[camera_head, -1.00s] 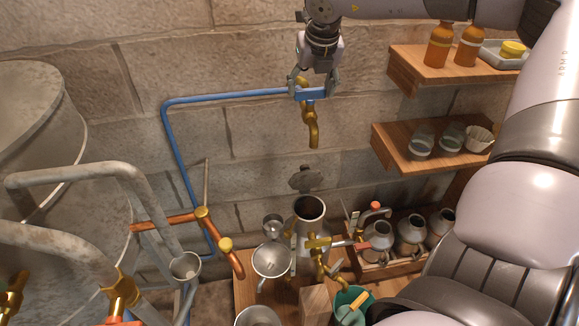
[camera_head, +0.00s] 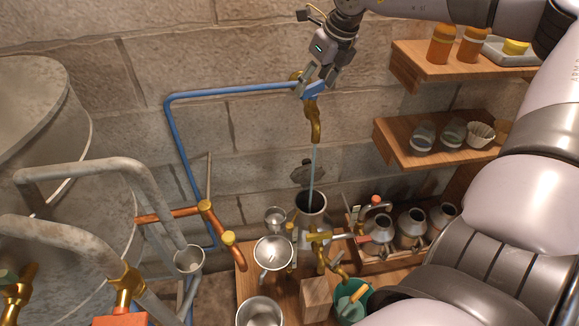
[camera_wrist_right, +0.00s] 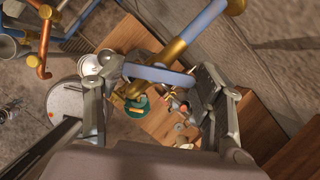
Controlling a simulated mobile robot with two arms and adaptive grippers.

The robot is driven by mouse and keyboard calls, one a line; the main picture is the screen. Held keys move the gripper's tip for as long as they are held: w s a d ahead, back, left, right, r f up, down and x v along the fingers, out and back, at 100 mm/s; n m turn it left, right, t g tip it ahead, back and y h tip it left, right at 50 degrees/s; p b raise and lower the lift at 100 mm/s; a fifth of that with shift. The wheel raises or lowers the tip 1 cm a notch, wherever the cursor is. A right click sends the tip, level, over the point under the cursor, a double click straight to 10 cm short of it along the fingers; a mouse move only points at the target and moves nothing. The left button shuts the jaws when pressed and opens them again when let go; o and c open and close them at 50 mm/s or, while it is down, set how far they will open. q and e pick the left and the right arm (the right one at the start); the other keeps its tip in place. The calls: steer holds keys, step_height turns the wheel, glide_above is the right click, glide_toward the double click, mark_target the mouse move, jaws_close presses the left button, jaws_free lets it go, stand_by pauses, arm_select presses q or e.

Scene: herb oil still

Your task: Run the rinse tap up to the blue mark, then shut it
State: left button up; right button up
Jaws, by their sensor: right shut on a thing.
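The rinse tap (camera_head: 315,122) is a brass spout on the wall at the end of a blue pipe. Its blue lever (camera_head: 314,89) is tilted up to the right. My right gripper (camera_head: 317,82) is shut on this lever; the lever also shows between the fingers in the right wrist view (camera_wrist_right: 160,75). A thin stream of water (camera_head: 313,170) falls from the spout into a tall metal can (camera_head: 312,226) below. The water level and any blue mark are hidden from view. My left gripper is not in view.
A funnel-like metal cup (camera_head: 273,252) and other brass taps stand near the can. Several metal jars (camera_head: 411,228) sit in a wooden rack to its right. Wall shelves (camera_head: 440,143) hold small jars and bottles. A large tank (camera_head: 45,130) and pipes fill the left.

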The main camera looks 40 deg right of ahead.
steer(key=shift+n, duration=0.4)
steer(key=shift+d+n+y+p, duration=0.1)
steer(key=shift+n+y+p, duration=0.2)
steer(key=shift+n+y, duration=0.75)
steer(key=shift+n+h, duration=0.35)
stand_by(4.5)
